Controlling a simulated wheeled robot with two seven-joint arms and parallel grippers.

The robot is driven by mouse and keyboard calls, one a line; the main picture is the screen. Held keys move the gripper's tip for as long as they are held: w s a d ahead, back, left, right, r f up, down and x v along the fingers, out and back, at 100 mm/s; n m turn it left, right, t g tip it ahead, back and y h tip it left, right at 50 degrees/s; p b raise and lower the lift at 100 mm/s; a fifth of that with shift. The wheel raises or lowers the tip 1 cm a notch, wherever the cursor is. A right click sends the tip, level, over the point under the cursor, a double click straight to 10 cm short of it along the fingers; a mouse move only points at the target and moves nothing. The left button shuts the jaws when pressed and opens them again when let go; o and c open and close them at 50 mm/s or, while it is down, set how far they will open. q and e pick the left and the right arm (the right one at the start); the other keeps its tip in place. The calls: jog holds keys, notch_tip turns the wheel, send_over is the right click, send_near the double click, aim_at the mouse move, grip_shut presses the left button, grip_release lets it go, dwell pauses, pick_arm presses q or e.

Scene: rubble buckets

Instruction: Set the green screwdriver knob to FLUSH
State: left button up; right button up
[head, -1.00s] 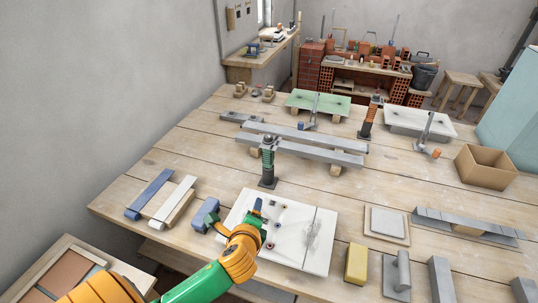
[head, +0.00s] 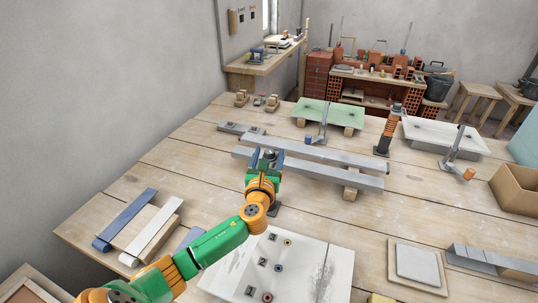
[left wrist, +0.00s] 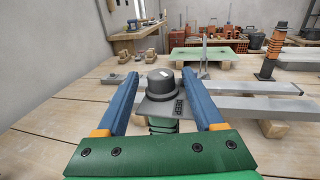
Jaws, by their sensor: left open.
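The green screwdriver's dark grey round knob (left wrist: 164,84) stands upright in the left wrist view, with a small pale mark on top. A flat grey plate (left wrist: 150,108) under it bears a label that seems to read DEEP; I see no FLUSH label. Green ribs (left wrist: 160,126) show below the plate. My left gripper (left wrist: 161,76) is open, with one blue finger on each side of the knob and visible gaps. In the head view my left gripper (head: 266,158) is around the knob's top (head: 269,153) and hides most of the green post. My right gripper is not in view.
Grey beams (head: 330,172) on wooden blocks lie just behind the knob. An orange ribbed post (head: 390,130) stands farther right. A white board (head: 310,262) with small round fittings lies in front. A green board (head: 328,114) sits at the back.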

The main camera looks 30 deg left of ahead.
pick_arm(q)
jog(key=shift+s+r, duration=0.1)
jog(key=shift+r, duration=0.05)
jog(key=shift+c, duration=0.4)
grip_shut()
